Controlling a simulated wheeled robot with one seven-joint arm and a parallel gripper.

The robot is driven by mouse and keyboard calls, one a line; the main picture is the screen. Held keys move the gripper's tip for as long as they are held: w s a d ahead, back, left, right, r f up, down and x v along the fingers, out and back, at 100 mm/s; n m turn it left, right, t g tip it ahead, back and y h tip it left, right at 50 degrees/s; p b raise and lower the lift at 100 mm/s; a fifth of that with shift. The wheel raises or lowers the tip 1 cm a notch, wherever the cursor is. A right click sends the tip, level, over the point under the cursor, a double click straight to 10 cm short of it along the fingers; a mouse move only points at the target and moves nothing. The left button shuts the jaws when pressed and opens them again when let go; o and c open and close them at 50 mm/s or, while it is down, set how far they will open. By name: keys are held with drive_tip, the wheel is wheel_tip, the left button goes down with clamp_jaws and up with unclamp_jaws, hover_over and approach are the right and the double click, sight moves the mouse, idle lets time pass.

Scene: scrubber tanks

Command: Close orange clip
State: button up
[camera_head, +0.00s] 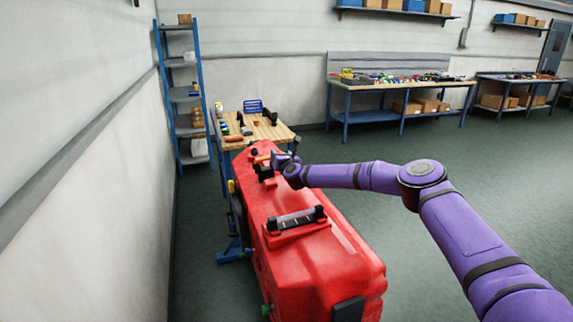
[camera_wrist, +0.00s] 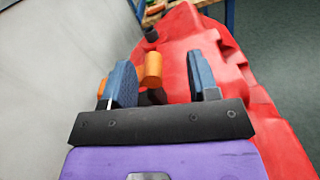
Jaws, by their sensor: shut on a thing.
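The orange clip (camera_wrist: 153,68) shows in the wrist view as a short orange cylinder between my two blue fingers. In the head view the clip (camera_head: 262,158) is a small orange spot at the far end of the red tank (camera_head: 325,262). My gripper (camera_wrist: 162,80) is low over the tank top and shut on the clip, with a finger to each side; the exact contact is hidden. In the head view my gripper (camera_head: 283,160) partly covers the clip area.
A black-framed clear part (camera_head: 296,219) sits on the tank nearer the camera. A wooden workbench (camera_head: 262,133) with small items stands just behind the tank. A blue shelf rack (camera_head: 184,93) and a wall are at left. Open floor (camera_head: 440,160) lies at right.

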drive_tip(key=v, duration=0.8)
drive_tip(key=shift+d+f, duration=0.1)
drive_tip(key=shift+f, duration=0.05)
